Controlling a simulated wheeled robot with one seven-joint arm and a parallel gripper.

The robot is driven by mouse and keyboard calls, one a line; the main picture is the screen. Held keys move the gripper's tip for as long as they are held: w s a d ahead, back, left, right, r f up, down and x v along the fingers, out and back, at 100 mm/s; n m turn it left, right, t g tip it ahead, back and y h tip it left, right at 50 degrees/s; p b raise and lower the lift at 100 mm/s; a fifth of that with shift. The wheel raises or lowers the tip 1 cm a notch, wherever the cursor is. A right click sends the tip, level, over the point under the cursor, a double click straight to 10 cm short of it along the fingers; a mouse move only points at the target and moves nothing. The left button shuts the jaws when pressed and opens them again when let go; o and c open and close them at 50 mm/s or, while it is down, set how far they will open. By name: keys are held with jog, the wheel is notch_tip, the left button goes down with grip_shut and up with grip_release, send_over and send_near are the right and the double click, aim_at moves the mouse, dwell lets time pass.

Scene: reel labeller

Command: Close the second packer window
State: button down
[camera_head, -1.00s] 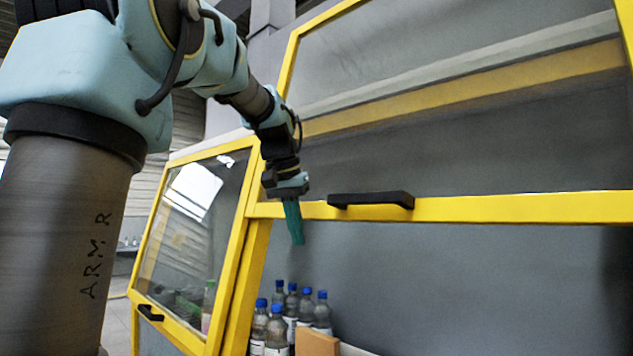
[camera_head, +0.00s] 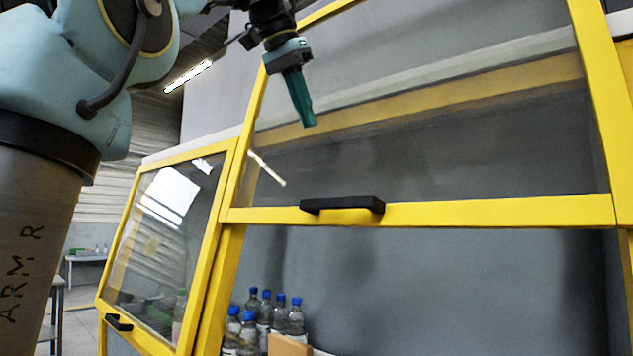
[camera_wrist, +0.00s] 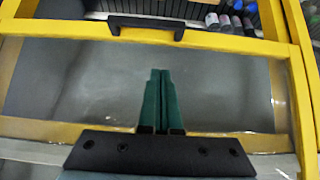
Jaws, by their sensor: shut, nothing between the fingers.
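The large yellow-framed window (camera_head: 430,212) is raised, with an open gap below its bottom bar. Its black handle (camera_head: 342,204) sits on that bar; in the wrist view the handle (camera_wrist: 146,22) is at the top, beyond my fingertips. My gripper (camera_head: 311,122) has green fingers pressed together, pointing down, above and slightly left of the handle and apart from it. In the wrist view my gripper (camera_wrist: 161,72) is shut and empty over the window's pane (camera_wrist: 70,85). A second yellow-framed window (camera_head: 170,240) at the left is lowered, with its own black handle (camera_head: 119,323).
Several blue-capped bottles (camera_head: 249,330) and a brown box (camera_head: 289,345) stand inside below the raised window. A yellow post (camera_head: 218,285) divides the two windows. A table (camera_head: 88,257) stands far back at the left.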

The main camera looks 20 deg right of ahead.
send_over(318, 199)
jog(key=f, duration=0.5)
jog(key=d+f, duration=0.1)
jog(key=f, duration=0.2)
jog(key=shift+w+f+b, duration=0.15)
jog(key=shift+f+b, duration=0.1)
jog(key=shift+b, duration=0.1)
jog(key=f, duration=0.1)
jog(key=a+f, duration=0.1)
jog(key=shift+f, duration=0.3)
jog(key=shift+s+f, duration=0.2)
jog(key=shift+f, duration=0.35)
